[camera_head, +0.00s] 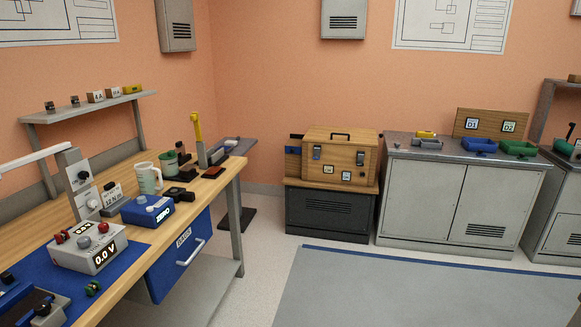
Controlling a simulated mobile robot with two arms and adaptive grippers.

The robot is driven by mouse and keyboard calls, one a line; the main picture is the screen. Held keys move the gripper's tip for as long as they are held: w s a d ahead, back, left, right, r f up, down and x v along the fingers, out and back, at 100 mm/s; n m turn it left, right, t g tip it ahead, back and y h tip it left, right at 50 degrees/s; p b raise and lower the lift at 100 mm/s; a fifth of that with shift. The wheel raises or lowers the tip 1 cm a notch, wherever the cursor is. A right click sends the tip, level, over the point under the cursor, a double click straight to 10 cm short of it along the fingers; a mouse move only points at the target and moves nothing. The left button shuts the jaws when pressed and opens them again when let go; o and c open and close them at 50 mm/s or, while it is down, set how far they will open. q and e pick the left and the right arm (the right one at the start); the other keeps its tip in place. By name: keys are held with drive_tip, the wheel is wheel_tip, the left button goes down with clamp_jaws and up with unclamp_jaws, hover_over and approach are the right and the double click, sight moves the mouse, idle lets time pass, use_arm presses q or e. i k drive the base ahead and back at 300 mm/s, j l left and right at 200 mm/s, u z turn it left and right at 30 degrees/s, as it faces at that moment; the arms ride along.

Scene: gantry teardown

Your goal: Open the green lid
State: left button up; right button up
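No part that is clearly a green lid can be made out. A green open-looking bin (518,149) sits on the right end of the grey cabinet's top, in front of the D2 label. A small green can (168,163) stands on the wooden workbench behind a pale mug (147,178); whether it has a lid is too small to tell. A small dark green knob-like part (93,288) lies at the bench's front edge. Neither of my grippers is in view.
The workbench (222,184) at left holds a grey meter box (99,249), a blue ZERO box (148,210) and a blue drawer (178,258). A wooden chest (340,157) and grey cabinet (420,198) stand at the back. Grey floor mat (400,292) is clear.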

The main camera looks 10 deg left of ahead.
sight(171, 154)
drive_tip(key=i+l+u, duration=0.1)
drive_tip(key=i+u, duration=0.3)
drive_tip(key=i+l+u, duration=0.15)
drive_tip(key=i+u, duration=0.25)
drive_tip(key=i+l+u, duration=0.25)
drive_tip(key=u, duration=0.2)
drive_tip(key=i+l+u, duration=0.25)
drive_tip(key=l+u, duration=0.15)
